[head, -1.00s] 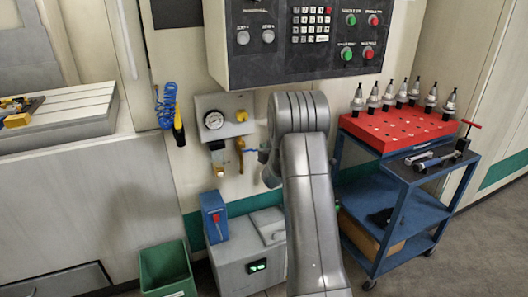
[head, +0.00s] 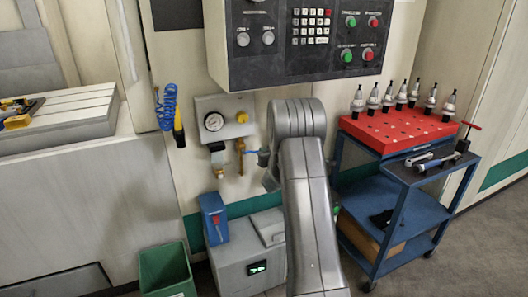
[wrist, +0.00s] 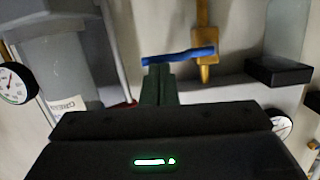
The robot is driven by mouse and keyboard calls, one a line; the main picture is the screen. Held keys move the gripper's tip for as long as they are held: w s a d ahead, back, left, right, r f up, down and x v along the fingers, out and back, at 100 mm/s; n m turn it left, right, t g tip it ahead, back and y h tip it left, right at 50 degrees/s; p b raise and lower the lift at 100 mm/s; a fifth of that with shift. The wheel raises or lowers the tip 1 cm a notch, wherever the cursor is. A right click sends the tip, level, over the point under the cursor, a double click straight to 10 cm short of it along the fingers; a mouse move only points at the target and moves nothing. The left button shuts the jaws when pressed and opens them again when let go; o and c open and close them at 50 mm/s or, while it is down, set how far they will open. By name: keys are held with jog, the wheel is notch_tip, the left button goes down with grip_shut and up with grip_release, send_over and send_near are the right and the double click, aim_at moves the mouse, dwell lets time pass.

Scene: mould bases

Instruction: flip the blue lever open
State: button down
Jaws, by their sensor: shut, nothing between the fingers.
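The blue lever (wrist: 180,55) lies nearly level across the upper middle of the wrist view. Its right end meets the brass valve (wrist: 204,40); its left end is over my fingertips. The tips look touching or very close; I cannot tell which.
A pressure gauge (head: 213,121) and a yellow knob (head: 242,117) sit on the same wall panel. The control box (head: 300,45) overhangs above. A blue cart (head: 420,185) with a red tool rack (head: 395,128) stands right. A grey cabinet (head: 240,262) and a green bin (head: 165,270) are below.

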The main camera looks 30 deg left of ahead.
jog(key=shift+d+f+m+p, duration=0.1)
jog(key=shift+f+m+p, duration=0.2)
jog(key=shift+f+m, duration=0.3)
jog(key=s+a+f+m+g+y+b, duration=0.1)
jog(key=f+m, duration=0.5)
jog(key=m, duration=0.6)
jog(key=shift+s+a+f+m+g+y, duration=0.3)
jog(key=shift+s+a+m+y, duration=0.1)
jog(key=shift+s+a+y, duration=0.65)
dwell(0.4)
jog(key=shift+d, duration=0.3)
